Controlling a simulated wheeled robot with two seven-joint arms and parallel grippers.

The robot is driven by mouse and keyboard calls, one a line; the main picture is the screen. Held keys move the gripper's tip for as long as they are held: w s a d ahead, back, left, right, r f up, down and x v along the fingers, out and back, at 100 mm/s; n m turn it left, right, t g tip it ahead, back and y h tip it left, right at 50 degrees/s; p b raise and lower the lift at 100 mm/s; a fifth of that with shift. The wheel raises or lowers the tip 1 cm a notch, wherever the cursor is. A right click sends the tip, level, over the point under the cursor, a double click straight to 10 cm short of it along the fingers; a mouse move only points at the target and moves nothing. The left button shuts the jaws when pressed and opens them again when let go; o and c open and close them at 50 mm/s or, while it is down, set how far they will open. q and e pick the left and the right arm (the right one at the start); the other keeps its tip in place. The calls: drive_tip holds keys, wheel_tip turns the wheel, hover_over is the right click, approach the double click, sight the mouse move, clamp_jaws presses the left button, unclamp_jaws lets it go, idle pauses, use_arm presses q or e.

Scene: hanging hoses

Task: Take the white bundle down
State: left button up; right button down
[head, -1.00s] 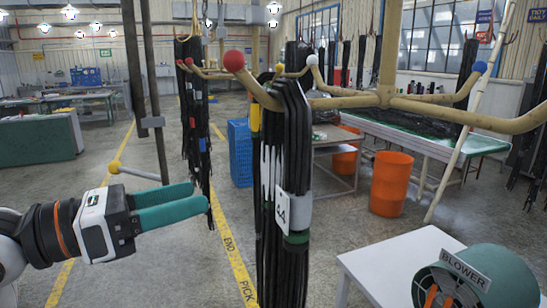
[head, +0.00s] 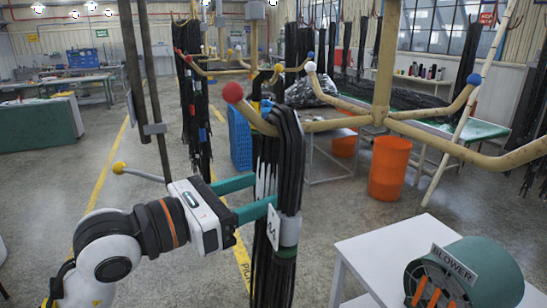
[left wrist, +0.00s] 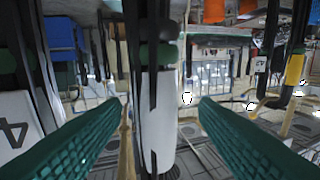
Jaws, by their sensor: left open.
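The white bundle, black hoses with a white band (head: 290,231), hangs on the yellow arm with a red ball (head: 233,92). A white tag (head: 273,228) is on its left side, and a green band lies under the white one. My left gripper (head: 264,192) is open at the bundle, just above the white band's height. One finger runs partly behind the hoses and the other shows in front. In the left wrist view the white band (left wrist: 163,125) stands between the two open fingers (left wrist: 161,101); I cannot tell whether they touch it. My right gripper is not in view.
More yellow rack arms with white (head: 310,67) and blue (head: 474,79) balls reach right. Another dark bundle (head: 197,110) hangs behind at left. A white table (head: 385,250) with a green blower (head: 465,275) stands at lower right. An orange bin (head: 389,168) stands behind.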

use_arm(q)
drive_tip(key=shift+w+d, duration=0.3)
drive_tip(key=shift+d, duration=0.25)
drive_tip(key=shift+a+f, duration=0.1)
drive_tip(key=shift+a, duration=0.05)
drive_tip(key=shift+c, duration=1.4)
clamp_jaws()
drive_tip(key=shift+r, duration=0.25)
